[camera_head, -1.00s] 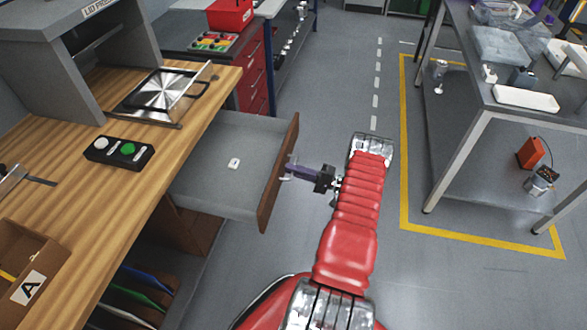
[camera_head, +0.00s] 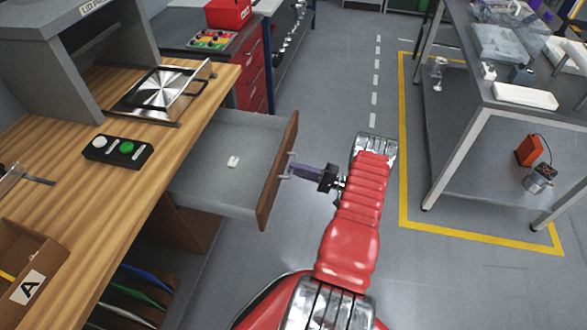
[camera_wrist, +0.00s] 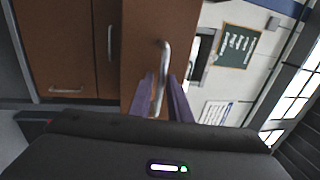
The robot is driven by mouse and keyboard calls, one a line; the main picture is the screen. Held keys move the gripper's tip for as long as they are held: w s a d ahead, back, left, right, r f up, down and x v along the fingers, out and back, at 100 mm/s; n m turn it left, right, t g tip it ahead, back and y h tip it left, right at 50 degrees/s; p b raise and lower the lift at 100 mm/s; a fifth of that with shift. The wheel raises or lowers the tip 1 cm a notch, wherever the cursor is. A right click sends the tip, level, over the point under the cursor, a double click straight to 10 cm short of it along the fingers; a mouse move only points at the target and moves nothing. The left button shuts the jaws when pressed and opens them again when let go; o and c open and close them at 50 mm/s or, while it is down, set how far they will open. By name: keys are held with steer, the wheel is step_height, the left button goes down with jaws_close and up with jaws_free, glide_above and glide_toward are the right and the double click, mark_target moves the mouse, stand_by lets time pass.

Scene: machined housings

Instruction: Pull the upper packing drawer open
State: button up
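The upper packing drawer (camera_head: 215,190) is pulled well out from under the wooden bench, with a grey inside and a brown front (camera_head: 277,170). Its metal bar handle (camera_head: 288,165) is on the outer face and also shows in the wrist view (camera_wrist: 164,60). My gripper (camera_head: 296,168) is just right of the drawer front, at the handle. In the wrist view its two purple fingers (camera_wrist: 161,82) stand apart, one on each side of the bar, with gaps visible. The gripper looks open, around the handle rather than clamped on it.
A small white item (camera_head: 233,161) lies in the drawer. A button box (camera_head: 118,151) and a metal plate fixture (camera_head: 160,92) stand on the bench (camera_head: 110,215). A grey table (camera_head: 480,120) stands at the right inside yellow floor lines. Grey floor is clear between.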

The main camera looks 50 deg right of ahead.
steer(key=v, duration=1.2)
steer(key=shift+s+f, duration=0.1)
